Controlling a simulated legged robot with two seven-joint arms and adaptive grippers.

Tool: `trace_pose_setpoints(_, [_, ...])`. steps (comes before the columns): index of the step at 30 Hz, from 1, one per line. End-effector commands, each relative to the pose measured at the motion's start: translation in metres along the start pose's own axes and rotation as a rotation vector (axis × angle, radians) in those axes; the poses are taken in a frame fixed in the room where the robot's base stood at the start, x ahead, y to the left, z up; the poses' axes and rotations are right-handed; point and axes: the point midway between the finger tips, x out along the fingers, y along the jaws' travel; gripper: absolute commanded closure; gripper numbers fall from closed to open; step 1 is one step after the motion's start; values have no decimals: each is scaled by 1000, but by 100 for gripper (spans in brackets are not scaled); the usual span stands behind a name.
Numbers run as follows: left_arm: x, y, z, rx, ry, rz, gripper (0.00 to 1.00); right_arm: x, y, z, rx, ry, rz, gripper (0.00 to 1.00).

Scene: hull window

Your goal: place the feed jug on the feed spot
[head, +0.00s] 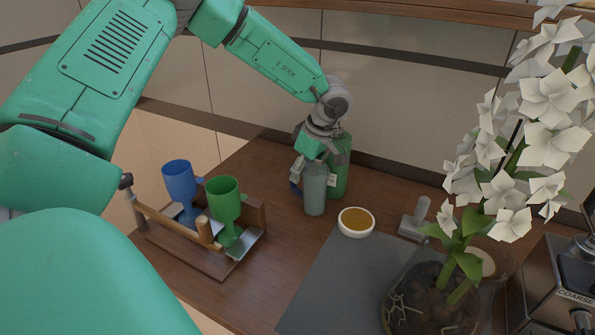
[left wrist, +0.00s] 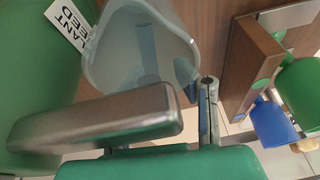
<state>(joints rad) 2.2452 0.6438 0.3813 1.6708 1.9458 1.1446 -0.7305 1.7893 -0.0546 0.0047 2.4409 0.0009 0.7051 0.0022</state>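A grey-blue jug (head: 315,190), which looks like the feed jug, stands on the wooden table at the back, in front of a green labelled bottle (head: 338,170). In the left wrist view I look down into the open, translucent jug (left wrist: 140,50), with the bottle (left wrist: 35,80) and its "PLANT FEED" label beside it. My left gripper (head: 312,150) is at the jug's upper left side. Its fingers (left wrist: 194,108) are close to the jug's rim and handle side; whether they grip it is unclear. No marked feed spot can be told apart. My right gripper is out of view.
A wooden rack (head: 190,240) holds a blue cup (head: 179,180) and a green cup (head: 225,200) at left. A white bowl (head: 356,222) of amber liquid stands right of the jug. A potted white orchid (head: 440,290) blocks the right.

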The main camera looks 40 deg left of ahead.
Motion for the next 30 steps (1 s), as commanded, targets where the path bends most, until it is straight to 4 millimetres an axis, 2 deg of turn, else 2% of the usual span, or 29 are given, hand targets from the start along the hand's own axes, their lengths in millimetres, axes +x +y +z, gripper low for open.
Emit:
trace_pose_setpoints(1, [11, -10, 7, 19, -2, -27, 74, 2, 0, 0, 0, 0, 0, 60])
trace_pose_setpoints(7, [9, -10, 7, 20, -2, -26, 74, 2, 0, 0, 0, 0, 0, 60])
trace_pose_setpoints(10, [0, -10, 5, 18, -2, -24, 74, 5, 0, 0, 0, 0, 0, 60])
trace_pose_setpoints(14, [-25, -10, 4, 17, -3, -19, 74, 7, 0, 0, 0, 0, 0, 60])
trace_pose_setpoints(21, [-82, -8, 0, 13, -7, -11, 74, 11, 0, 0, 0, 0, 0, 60])
trace_pose_setpoints(25, [-103, -6, -2, 13, -7, -13, 74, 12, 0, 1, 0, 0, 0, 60])
trace_pose_setpoints(30, [-118, -4, -4, 12, -7, -15, 74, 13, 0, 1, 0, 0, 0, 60])
